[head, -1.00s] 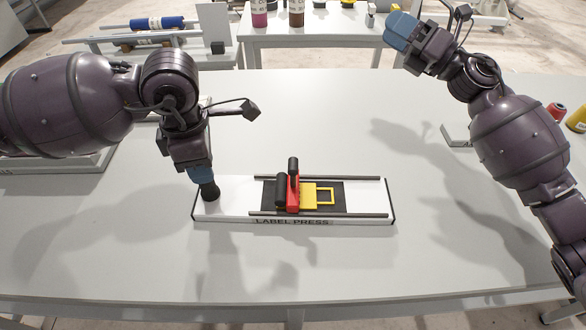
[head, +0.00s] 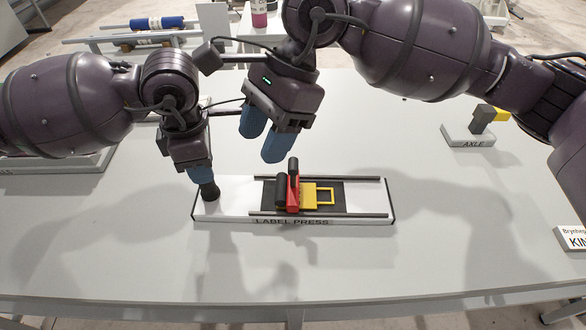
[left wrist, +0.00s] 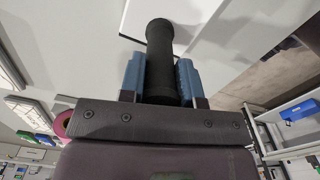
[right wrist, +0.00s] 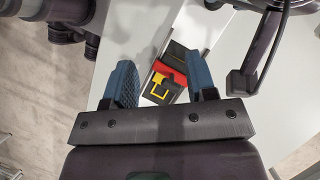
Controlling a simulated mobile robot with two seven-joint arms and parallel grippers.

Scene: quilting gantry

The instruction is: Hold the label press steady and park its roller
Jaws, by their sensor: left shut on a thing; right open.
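The label press (head: 230,207) is a white board with two dark rails, lying flat on the table. Its roller carriage (head: 293,194) is red with a black upright handle and a black roller (head: 281,190), beside a yellow frame (head: 318,194) on a dark pad. My left gripper (head: 203,178) is shut on a black post (head: 209,191) at the board's left end; the left wrist view shows the post (left wrist: 160,60) between the blue fingers. My right gripper (head: 264,140) is open and empty, above and behind the carriage. The right wrist view shows the carriage (right wrist: 168,78) between its fingers.
A small stand marked AXLE (head: 468,136) stands at the table's right, and a name plate (head: 573,239) lies at the right edge. A blue roll (head: 158,23) rests on a rack behind. The table front is clear.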

